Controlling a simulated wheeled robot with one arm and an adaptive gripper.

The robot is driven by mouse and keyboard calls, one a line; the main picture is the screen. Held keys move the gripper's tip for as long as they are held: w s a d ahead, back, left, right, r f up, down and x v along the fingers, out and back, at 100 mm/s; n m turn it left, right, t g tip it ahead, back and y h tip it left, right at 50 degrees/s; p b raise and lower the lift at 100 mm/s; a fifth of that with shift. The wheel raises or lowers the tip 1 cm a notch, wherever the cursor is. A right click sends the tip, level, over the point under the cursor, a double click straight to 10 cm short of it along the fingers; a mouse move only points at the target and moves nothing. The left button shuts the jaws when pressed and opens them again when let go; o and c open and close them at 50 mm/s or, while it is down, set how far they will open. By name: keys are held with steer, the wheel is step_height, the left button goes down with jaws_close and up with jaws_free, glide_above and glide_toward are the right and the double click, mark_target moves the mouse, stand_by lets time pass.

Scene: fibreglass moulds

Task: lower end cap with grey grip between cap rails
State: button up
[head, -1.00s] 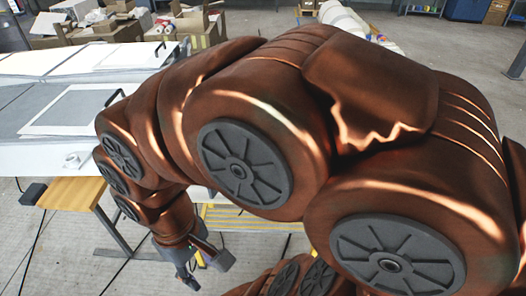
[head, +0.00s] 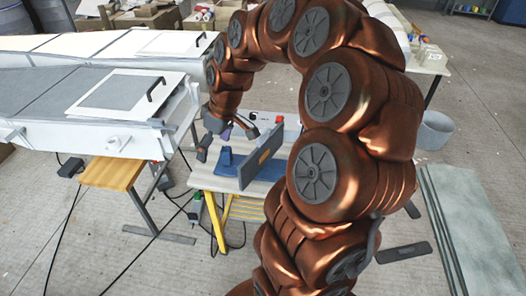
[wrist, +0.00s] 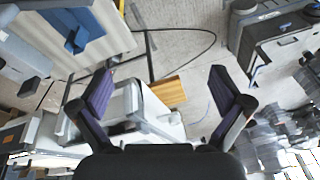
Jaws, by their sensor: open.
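My gripper (head: 227,137) is open and empty, above the left side of a small table. Its purple-padded fingers stand wide apart in the wrist view (wrist: 160,76). A blue base with a short upright (head: 228,163) lies on that table below and right of the gripper. A grey upright panel with an orange-brown edge (head: 262,156) stands at its right. Blue parts also show at the top left of the wrist view (wrist: 75,38). I cannot make out for certain which piece is the end cap, its grey grip or the cap rails. My arm hides part of the table.
A long white mould (head: 60,130) with a dark-handled white-framed panel (head: 118,92) fills the left. A wooden-topped stool (head: 112,174) stands before it. Cables lie on the floor. Grey sheets (head: 470,225) and a grey bin (head: 434,131) are at right.

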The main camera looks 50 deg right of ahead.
steer(key=w+d+f+t, duration=0.1)
steer(key=w+d+f, duration=0.1)
steer(key=d, duration=0.5)
steer(key=w+d+f+t, duration=0.1)
steer(key=d, duration=0.5)
steer(key=m+h+p, duration=0.1)
steer(key=p, duration=0.1)
glide_above(265, 133)
steer(key=s, duration=0.2)
step_height(265, 133, down, 4)
steer(key=shift+s+r, duration=0.1)
steer(key=shift+r, duration=0.05)
steer(key=shift+d+p+x, duration=0.15)
steer(key=shift+p+x, duration=0.7)
steer(key=shift+x, duration=1.05)
steer(key=shift+d+p+x, duration=0.15)
steer(key=shift+p+x, duration=0.65)
steer(key=shift+x, duration=1.1)
steer(key=c, duration=1.9)
steer(key=shift+o, duration=0.2)
